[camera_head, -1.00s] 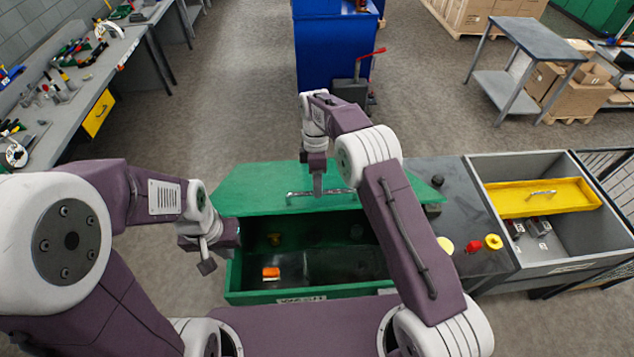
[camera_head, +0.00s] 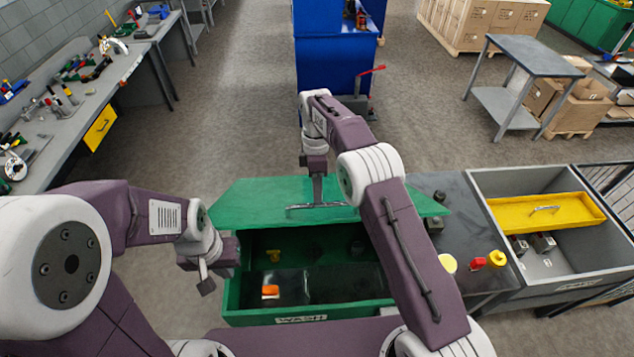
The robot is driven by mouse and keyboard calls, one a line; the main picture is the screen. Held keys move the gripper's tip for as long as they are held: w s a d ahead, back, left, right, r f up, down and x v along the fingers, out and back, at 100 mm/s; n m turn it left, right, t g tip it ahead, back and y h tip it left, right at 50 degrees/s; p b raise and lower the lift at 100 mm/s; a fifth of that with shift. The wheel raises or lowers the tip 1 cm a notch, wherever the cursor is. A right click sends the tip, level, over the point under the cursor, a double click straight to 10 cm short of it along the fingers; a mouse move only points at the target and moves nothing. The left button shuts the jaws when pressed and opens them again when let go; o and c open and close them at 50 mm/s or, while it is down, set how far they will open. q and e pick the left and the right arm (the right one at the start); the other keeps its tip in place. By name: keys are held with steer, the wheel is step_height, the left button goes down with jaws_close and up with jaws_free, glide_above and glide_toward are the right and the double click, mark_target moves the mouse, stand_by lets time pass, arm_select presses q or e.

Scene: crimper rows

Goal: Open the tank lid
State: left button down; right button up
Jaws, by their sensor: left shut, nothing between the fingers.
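The green tank marked WASH (camera_head: 300,318) stands in front of me, with its inside showing. Its green lid (camera_head: 250,203) is raised at the far side, and a metal bar handle (camera_head: 335,206) runs along it. My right gripper (camera_head: 317,198) comes down from above onto the handle; its fingers show edge-on, so I cannot tell whether they are closed around the bar. My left gripper (camera_head: 228,254) is shut and empty at the tank's left edge. My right forearm hides part of the tank's right side and the lid.
On the right are a dark counter with red (camera_head: 477,263) and yellow knobs and a grey basin (camera_head: 560,284) with a yellow tray (camera_head: 520,213). A blue cabinet (camera_head: 330,70) stands behind.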

steer(key=r, duration=0.2)
steer(key=r+p, duration=0.2)
steer(key=r, duration=0.1)
steer(key=shift+w+r, duration=0.3)
steer(key=shift+w, duration=0.05)
